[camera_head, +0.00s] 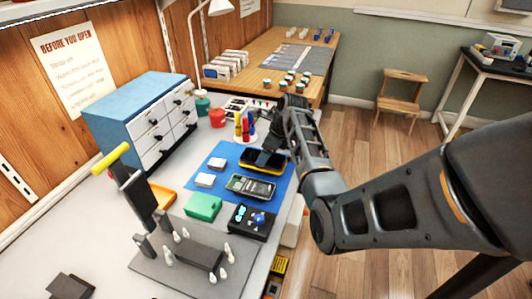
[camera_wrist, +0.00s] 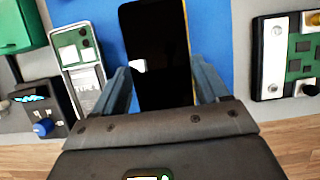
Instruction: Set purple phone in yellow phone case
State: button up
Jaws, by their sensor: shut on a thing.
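A phone with a black screen (camera_wrist: 158,60) is between the two fingers of my gripper (camera_wrist: 163,88) in the wrist view, and the gripper is shut on it. Its purple back does not show. A thin yellow edge of the yellow phone case (camera_wrist: 188,40) shows along the phone's right side in the wrist view. In the head view, the yellow case (camera_head: 279,170) lies on the blue mat, with my gripper (camera_head: 266,150) over it. The gripper covers part of the case. I cannot tell whether the phone is seated in the case or just above it.
The blue mat (camera_head: 279,189) also holds an opened green-board phone (camera_head: 251,187) and small white boxes (camera_head: 205,180). A green box (camera_head: 203,207) and a dark tray (camera_head: 252,219) stand nearer. Screwdrivers in a stand (camera_head: 245,127) are close behind my gripper.

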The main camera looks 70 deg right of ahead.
jog(key=shift+f+p, duration=0.35)
jog(key=shift+p, duration=0.2)
dwell(1.1)
jog(key=o, duration=1.2)
jog(key=shift+c, duration=0.2)
jog(key=shift+r+p, duration=0.45)
jog(key=shift+r, duration=0.15)
jog(key=shift+r, duration=3.5)
